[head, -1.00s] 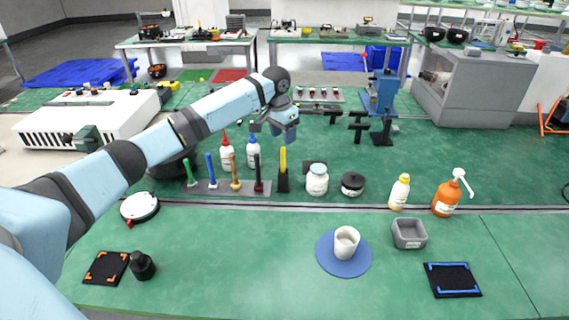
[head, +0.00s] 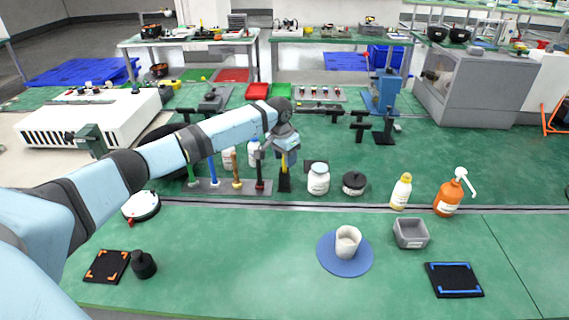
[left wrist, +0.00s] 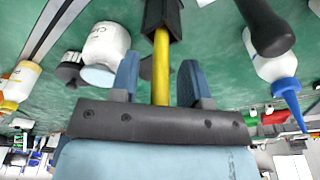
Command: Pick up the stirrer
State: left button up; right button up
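The stirrer appears to be the yellow-handled stick (head: 284,160) standing upright in a black holder (head: 284,184) at the right end of the tool row. My left gripper (head: 287,152) is at its upper part in the head view and hides the top. In the left wrist view the yellow stick (left wrist: 161,68) runs between the two blue fingers of my left gripper (left wrist: 158,78), with a gap on each side. The fingers are open. The black holder (left wrist: 163,18) shows beyond them. My right gripper is in neither view.
Upright handled tools on a grey rack (head: 202,187) and white bottles stand left of the stick. A white jar (head: 318,180) and a black pot (head: 354,184) stand close on the right. A white cup (head: 347,241) stands on a blue round mat (head: 329,262) in front.

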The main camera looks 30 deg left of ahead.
pick_arm(q)
jog(key=c, duration=0.7)
jog(key=shift+r, duration=0.1)
